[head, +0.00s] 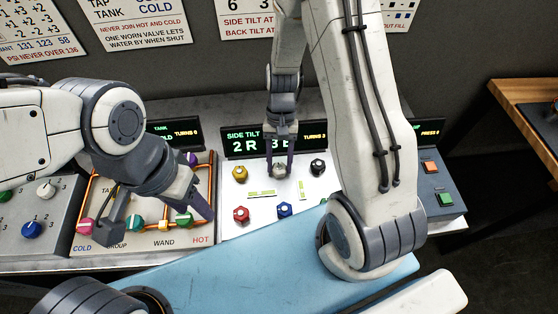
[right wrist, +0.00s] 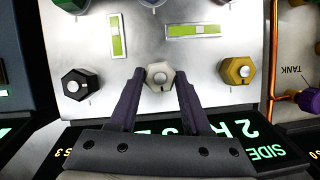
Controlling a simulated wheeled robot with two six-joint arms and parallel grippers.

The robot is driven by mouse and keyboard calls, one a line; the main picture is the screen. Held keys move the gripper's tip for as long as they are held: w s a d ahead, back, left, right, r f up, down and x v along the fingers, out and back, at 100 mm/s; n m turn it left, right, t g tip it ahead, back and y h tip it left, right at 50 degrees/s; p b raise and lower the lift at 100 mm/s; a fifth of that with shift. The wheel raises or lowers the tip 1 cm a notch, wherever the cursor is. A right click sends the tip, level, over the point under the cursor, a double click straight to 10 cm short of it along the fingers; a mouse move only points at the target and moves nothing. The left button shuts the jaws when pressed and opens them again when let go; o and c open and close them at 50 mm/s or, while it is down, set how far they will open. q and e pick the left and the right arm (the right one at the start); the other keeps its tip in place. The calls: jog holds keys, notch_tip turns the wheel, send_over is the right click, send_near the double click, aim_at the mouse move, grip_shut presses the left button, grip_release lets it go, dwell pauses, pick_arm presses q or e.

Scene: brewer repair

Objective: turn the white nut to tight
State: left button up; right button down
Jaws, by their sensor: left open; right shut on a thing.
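The white nut (head: 279,170) sits on the silver panel (head: 330,196), in its upper middle between a yellow nut (head: 240,173) and a black nut (head: 318,167). My right gripper (head: 280,168) reaches down over it and is shut on it. In the right wrist view the white nut (right wrist: 159,74) is between the two dark fingertips, with its hub and a dark mark showing. My left gripper (head: 163,208) is open over the tap panel to the left, away from the white nut.
A red nut (head: 241,214) and a blue nut (head: 285,209) sit lower on the silver panel, near two level vials. A green-lettered display (head: 240,143) stands behind it. Coloured valves and orange pipes (head: 88,190) lie left. A button box (head: 437,190) stands right.

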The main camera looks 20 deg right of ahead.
jog(key=shift+w+d+m, duration=0.1)
jog(key=shift+w+m, duration=0.05)
jog(key=shift+m, duration=0.45)
jog(key=c, duration=0.6)
grip_release()
jog(key=shift+o, duration=1.2)
jog(key=b+v, duration=0.1)
jog(key=v, duration=0.9)
jog(key=shift+d+r+b, duration=0.2)
jog(key=shift+r+b, duration=0.1)
jog(key=shift+s+a, duration=0.1)
jog(key=shift+s, duration=0.15)
